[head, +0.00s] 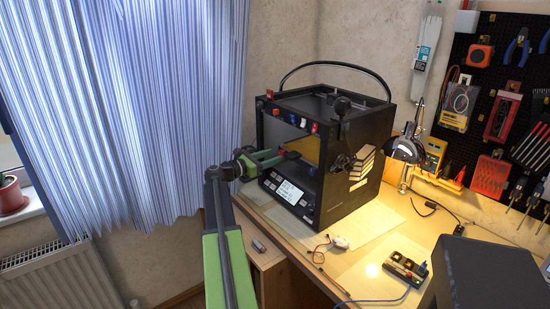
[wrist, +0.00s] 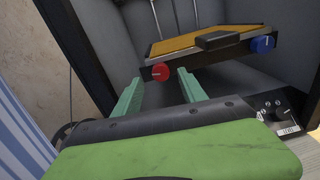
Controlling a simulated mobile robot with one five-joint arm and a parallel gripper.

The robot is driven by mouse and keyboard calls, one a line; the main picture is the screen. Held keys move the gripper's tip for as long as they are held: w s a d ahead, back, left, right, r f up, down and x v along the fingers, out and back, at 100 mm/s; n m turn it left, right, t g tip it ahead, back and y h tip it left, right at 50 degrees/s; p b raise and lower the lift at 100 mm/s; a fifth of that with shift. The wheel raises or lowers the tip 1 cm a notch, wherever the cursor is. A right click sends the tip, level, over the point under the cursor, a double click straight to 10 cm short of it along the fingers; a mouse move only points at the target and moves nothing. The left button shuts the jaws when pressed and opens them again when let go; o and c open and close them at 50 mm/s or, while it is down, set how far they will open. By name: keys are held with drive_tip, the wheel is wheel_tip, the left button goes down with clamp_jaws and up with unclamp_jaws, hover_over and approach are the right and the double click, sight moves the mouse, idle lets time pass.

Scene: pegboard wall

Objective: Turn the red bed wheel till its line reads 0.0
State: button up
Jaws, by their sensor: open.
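The red bed wheel (wrist: 160,73) shows in the wrist view under the front left corner of the orange-topped bed (wrist: 205,42). A pale mark is on its face, but I cannot read its line. My gripper (wrist: 160,78) is open, with its two green fingers pointing at the wheel. The fingertips appear either side of the wheel in the picture; I cannot tell whether they touch it. In the head view my gripper (head: 276,158) reaches into the open front of the black printer (head: 345,190). The wheel is not clear there.
A blue wheel (wrist: 262,44) is at the bed's right corner, with a dark block (wrist: 218,41) on the bed's front edge between the wheels. The printer's frame edge (wrist: 78,45) stands left of my fingers. A display panel (head: 289,191) is below the opening.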

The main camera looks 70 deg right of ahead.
drive_tip(key=shift+x, duration=1.1)
drive_tip(key=shift+c, duration=0.4)
clamp_jaws()
